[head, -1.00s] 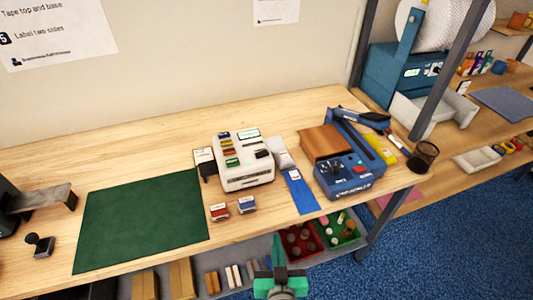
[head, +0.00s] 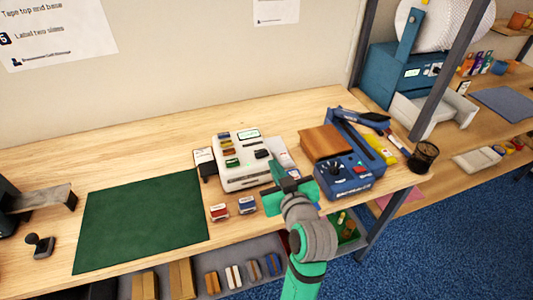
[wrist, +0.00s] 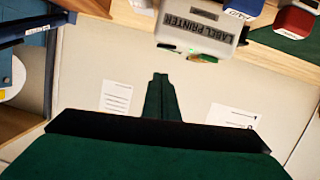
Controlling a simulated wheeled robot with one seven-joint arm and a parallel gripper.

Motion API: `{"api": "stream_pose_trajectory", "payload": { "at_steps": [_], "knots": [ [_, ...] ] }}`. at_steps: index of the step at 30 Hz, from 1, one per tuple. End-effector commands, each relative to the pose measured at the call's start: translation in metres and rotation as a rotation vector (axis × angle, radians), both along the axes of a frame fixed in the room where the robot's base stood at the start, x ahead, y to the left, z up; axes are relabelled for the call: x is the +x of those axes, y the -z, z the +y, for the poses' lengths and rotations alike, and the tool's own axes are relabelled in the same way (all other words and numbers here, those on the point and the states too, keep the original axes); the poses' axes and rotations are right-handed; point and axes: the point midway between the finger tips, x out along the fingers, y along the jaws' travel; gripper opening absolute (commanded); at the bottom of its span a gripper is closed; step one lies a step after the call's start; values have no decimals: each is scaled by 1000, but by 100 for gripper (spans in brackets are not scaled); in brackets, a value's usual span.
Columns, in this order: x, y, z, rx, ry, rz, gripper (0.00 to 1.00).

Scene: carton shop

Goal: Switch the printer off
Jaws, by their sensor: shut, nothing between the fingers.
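The label printer (head: 243,160) is a white box on the wooden bench, with a small greenish display, coloured strips and a dark part on top. In the wrist view its LABEL PRINTER plate (wrist: 195,28) is at the top, with a small green spot by its edge. I cannot tell the switch or its position. My gripper (head: 275,169) is shut and empty, in front of the printer's right side in the head view. Its fingertips also show in the wrist view (wrist: 160,78), apart from the printer in that picture. Contact cannot be judged in the head view.
A red block (head: 219,211) and a blue block (head: 246,204) stand before the printer. A blue machine (head: 347,172) stands at right, a dark cup (head: 424,156) beyond it. A green mat (head: 140,222) lies left. My arm hides part of the lower shelf.

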Motion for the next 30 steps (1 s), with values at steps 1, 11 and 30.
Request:
{"api": "stream_pose_trajectory", "payload": {
  "at_steps": [1, 11, 30],
  "knots": [
    [2, -8, 0, -6, -7, -5, 0],
    [5, -20, 1, -23, -29, -5, 0],
    [53, -8, 15, -21, -31, -6, 0]
  ]
}}
